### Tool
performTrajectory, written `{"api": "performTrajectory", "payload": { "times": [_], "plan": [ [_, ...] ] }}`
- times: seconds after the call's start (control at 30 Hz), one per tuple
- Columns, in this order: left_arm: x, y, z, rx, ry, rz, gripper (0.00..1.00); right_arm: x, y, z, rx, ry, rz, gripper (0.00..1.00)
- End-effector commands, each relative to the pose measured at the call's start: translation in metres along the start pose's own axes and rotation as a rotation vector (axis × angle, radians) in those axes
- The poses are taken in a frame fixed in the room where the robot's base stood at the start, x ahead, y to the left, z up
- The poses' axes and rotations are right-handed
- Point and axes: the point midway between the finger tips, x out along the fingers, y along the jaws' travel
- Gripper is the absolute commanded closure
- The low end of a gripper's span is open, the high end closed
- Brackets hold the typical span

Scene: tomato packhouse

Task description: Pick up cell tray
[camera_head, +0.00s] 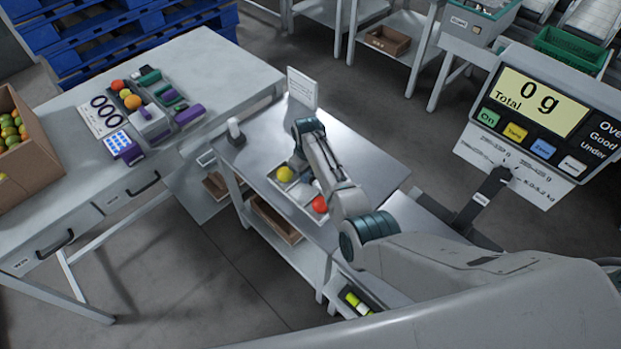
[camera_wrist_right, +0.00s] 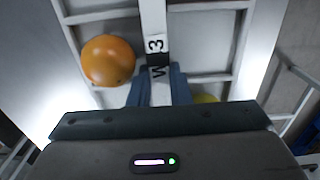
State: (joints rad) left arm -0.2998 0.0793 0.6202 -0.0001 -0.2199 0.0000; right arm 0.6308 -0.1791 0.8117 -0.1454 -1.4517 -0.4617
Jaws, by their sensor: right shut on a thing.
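The cell tray (camera_head: 302,194) is a pale tray with dividers on the metal table, holding a yellow tomato (camera_head: 285,174) and a red one (camera_head: 320,204). My right gripper (camera_head: 299,168) reaches down over its middle, and the arm hides part of it. In the right wrist view the gripper (camera_wrist_right: 158,88) is shut on the tray's white central bar (camera_wrist_right: 154,22), marked "3" and "W". An orange-looking tomato (camera_wrist_right: 108,61) sits in a cell to the left. A yellow one (camera_wrist_right: 206,99) is mostly hidden at the right. I cannot tell whether the tray touches the table. My left gripper is out of view.
A white sign (camera_head: 302,88) and a small white dispenser (camera_head: 235,131) stand on the metal table (camera_head: 370,165). A scale display (camera_head: 540,103) at right reads 0 g. The left bench (camera_head: 215,75) holds a cardboard box (camera_head: 30,160) and sorting items. Floor between the tables is clear.

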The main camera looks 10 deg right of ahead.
Motion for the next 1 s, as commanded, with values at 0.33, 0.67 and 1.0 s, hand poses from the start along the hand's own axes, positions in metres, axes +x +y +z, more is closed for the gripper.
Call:
{"api": "performTrajectory", "payload": {
  "times": [0.33,0.67,1.0],
  "plan": [
    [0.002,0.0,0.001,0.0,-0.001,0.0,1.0,-0.037,0.0,-0.001,0.0,0.005,0.003,1.0],
    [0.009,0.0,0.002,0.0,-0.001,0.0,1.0,-0.096,0.0,-0.001,0.0,0.003,0.001,1.0],
    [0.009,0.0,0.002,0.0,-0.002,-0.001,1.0,-0.106,0.0,0.0,0.0,0.001,0.0,1.0]
  ]
}}
